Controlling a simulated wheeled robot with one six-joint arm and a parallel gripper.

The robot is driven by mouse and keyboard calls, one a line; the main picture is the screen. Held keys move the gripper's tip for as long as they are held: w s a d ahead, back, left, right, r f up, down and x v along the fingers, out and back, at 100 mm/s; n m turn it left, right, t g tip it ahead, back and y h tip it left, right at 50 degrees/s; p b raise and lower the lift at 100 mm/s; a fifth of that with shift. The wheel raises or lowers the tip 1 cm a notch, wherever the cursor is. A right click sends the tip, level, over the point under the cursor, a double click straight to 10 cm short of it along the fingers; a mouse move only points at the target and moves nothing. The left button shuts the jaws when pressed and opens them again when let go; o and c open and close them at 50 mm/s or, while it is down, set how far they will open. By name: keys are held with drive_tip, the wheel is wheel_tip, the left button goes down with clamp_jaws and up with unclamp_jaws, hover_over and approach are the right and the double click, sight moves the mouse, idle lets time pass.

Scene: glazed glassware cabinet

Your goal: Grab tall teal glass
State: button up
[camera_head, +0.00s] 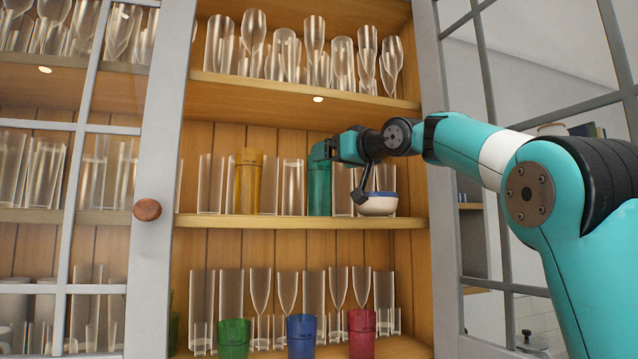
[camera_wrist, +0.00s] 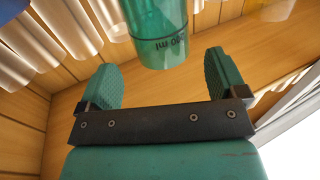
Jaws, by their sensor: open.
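The tall teal glass (camera_head: 319,192) stands upright on the cabinet's middle shelf, between clear glasses. In the wrist view the teal glass (camera_wrist: 160,38) shows at the top centre, with dark volume lettering on it. My gripper (camera_head: 324,150) is at the glass's upper part in the head view, and hides some of it. In the wrist view my gripper (camera_wrist: 160,68) is open, with one green ridged finger to each side of the glass's near end. Gaps show between the glass and both fingers.
An amber glass (camera_head: 248,185) stands left of the teal glass. A white bowl with a blue rim (camera_head: 378,206) sits to its right, below my arm. Green (camera_head: 233,338), blue (camera_head: 301,337) and red (camera_head: 361,334) glasses stand on the shelf below. Glazed doors flank the opening.

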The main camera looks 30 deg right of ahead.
drive_tip(key=w+p, duration=0.1)
drive_tip(key=w+a+p, duration=0.1)
drive_tip(key=w+p, duration=0.2)
drive_tip(key=w, duration=0.1)
drive_tip(key=shift+w+a+r, duration=0.1)
drive_tip(key=shift+a+r, duration=0.05)
drive_tip(key=shift+r, duration=0.1)
drive_tip(key=shift+c, duration=0.5)
drive_tip(key=c, duration=1.3)
